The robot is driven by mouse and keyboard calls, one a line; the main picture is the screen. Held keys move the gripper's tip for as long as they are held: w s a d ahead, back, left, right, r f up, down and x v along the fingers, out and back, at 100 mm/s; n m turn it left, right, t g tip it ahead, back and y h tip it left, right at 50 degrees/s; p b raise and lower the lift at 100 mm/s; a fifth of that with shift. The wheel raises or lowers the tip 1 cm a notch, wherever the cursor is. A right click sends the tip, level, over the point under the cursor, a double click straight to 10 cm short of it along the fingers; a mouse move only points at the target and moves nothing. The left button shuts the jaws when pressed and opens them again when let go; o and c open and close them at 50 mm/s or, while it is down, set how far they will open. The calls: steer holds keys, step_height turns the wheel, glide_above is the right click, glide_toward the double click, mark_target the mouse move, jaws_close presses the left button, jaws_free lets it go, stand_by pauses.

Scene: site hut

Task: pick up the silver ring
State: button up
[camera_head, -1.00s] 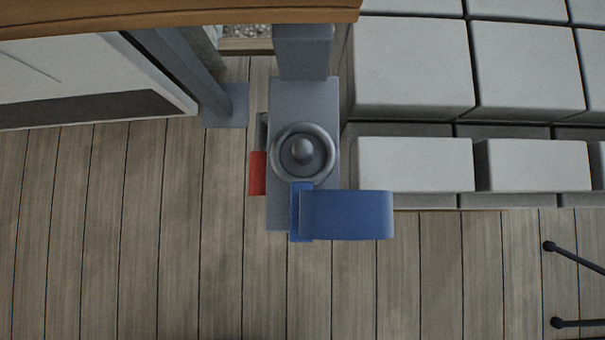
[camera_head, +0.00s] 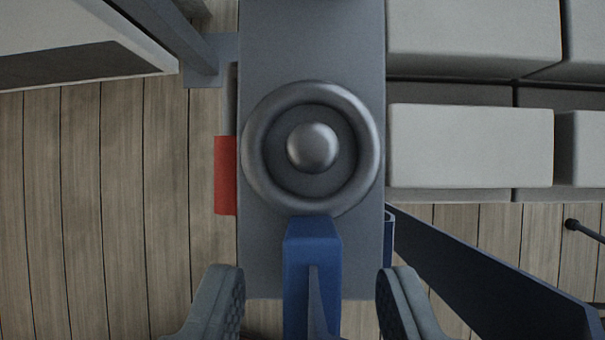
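The silver ring (camera_head: 260,178) lies around a round-headed grey peg (camera_head: 312,147) on the flat top of a grey post or beam (camera_head: 270,50). The ring looks flat, with a gap between it and the peg. My gripper (camera_head: 311,275) shows at the bottom of the view, its two dark ribbed fingers wide apart and empty. The fingertips are below the ring in the picture and appear apart from it. A blue part (camera_head: 312,245) stands between the fingers, its upper end close to the ring's lower edge; whether they touch cannot be told.
A dark blue bar (camera_head: 490,270) runs from beside the grey top to the lower right. A red block (camera_head: 225,175) sits at its left edge. Pale grey blocks (camera_head: 470,145) fill the upper right. Plank floor (camera_head: 100,220) lies far below. A dark rod end (camera_head: 572,225) shows right.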

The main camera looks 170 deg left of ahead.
steer(key=shift+w+f, duration=0.2)
steer(key=shift+f, duration=0.25)
jaws_close()
steer(key=shift+r, duration=0.15)
